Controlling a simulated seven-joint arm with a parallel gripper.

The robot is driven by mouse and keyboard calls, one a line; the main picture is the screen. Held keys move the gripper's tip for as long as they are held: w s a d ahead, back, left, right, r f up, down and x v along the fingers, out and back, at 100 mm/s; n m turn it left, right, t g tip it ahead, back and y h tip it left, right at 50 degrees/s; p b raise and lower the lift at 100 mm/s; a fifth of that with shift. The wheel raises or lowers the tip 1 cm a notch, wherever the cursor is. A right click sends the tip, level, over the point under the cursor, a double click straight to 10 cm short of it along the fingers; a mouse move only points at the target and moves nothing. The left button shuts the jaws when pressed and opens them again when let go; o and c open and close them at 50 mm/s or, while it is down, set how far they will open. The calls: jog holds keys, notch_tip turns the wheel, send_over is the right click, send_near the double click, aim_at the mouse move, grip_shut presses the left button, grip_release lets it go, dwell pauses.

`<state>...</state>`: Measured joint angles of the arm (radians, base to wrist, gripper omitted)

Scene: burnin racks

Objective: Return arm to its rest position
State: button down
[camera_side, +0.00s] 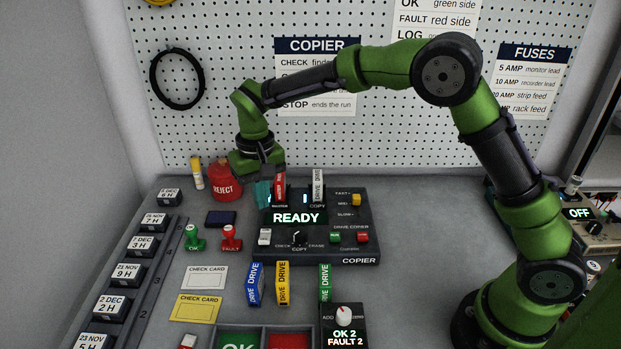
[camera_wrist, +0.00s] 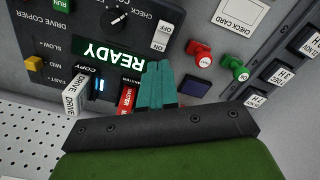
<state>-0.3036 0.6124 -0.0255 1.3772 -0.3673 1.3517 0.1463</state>
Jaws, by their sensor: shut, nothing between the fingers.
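My gripper (camera_side: 265,188) hangs over the back left corner of the copier (camera_side: 345,248), with its teal fingers closed together and empty. In the wrist view the teal fingers (camera_wrist: 157,84) point toward the copier's lit READY display (camera_wrist: 109,55). A red drive (camera_side: 280,187) stands in the copier's left slot, right beside the fingers; I cannot tell whether they touch it. A white drive (camera_side: 318,187) stands upright in the COPY slot. My arm is bent, reaching from its base at the lower right across to the back left.
A red REJECT container (camera_side: 223,182) stands left of my gripper. A green stamp (camera_side: 194,238) and a red stamp (camera_side: 229,238) stand left of the copier. Blue (camera_side: 254,284), yellow (camera_side: 283,284) and green (camera_side: 325,283) drives are in front. A pegboard (camera_side: 230,60) rises behind.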

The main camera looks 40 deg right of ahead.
jog(key=s+d+r+t, duration=0.2)
jog(key=s+d+r, duration=0.1)
jog(key=s, duration=0.5)
jog(key=s+d+r+t+y, duration=0.1)
jog(key=s+d+r, duration=0.3)
jog(key=s, duration=0.4)
jog(key=s+d+r+m+t+y, duration=0.1)
jog(key=s+d+r+t, duration=0.2)
jog(key=s, duration=0.5)
notch_tip(320, 180, up, 2)
jog(key=shift+d+r+t, duration=0.1)
jog(key=shift+d+t, duration=0.25)
jog(key=shift+t, duration=0.25)
jog(key=c, duration=1.8)
grip_release()
